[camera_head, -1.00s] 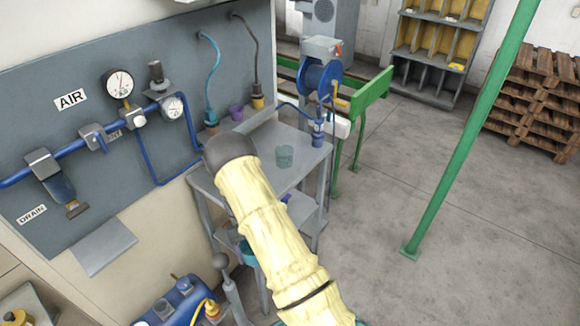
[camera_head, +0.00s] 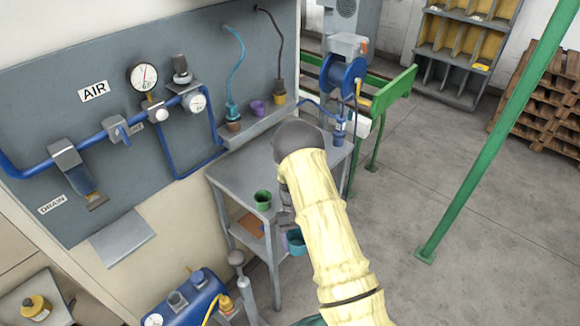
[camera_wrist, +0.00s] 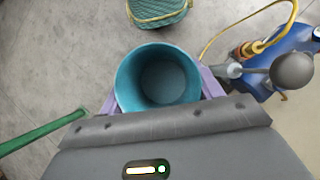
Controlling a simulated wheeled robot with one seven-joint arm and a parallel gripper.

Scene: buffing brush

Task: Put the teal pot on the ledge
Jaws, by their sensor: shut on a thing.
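The teal pot (camera_wrist: 158,78) is between the purple fingers of my gripper (camera_wrist: 160,98) in the wrist view. Its open mouth faces the camera and it looks empty. In the head view a teal pot (camera_head: 296,243) shows beside my arm, with a bit of purple finger at its left; my arm hides much of the gripper. The ledge (camera_head: 240,136) runs along the foot of the grey wall panel. A brown pot (camera_head: 233,126), a purple pot (camera_head: 257,109) and a yellow pot (camera_head: 280,98) stand on it.
A grey table (camera_head: 235,172) stands below the ledge, with a green pot (camera_head: 263,200) near its front edge. A blue compressor (camera_head: 185,304) is at lower left. Blue pipes (camera_head: 182,176) run along the panel. A green post (camera_head: 480,150) rises at right, with open floor around it.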

